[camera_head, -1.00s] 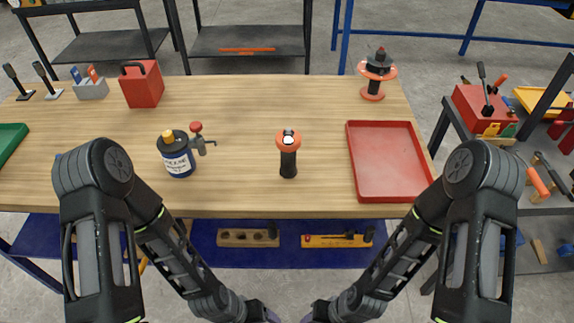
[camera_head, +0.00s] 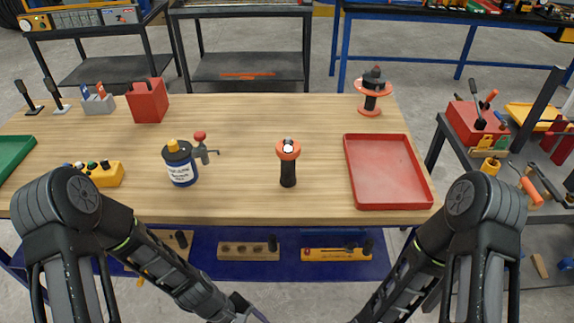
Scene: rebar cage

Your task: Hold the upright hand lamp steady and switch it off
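The hand lamp (camera_head: 288,164) stands upright on the wooden workbench (camera_head: 245,205), right of its middle. It has a black body and an orange head with a bright white spot on top. Both my arms reach down in front of the bench, and neither touches the lamp. The left gripper is mostly below the bottom edge of the picture, and its fingers cannot be made out. The right gripper is out of the picture.
A blue can (camera_head: 181,168) with a small tap device stands left of the lamp. A red tray (camera_head: 388,205) lies to the right, and an orange-and-black reel (camera_head: 371,95) stands behind it. A yellow button box (camera_head: 104,174) sits at the left. The bench around the lamp is clear.

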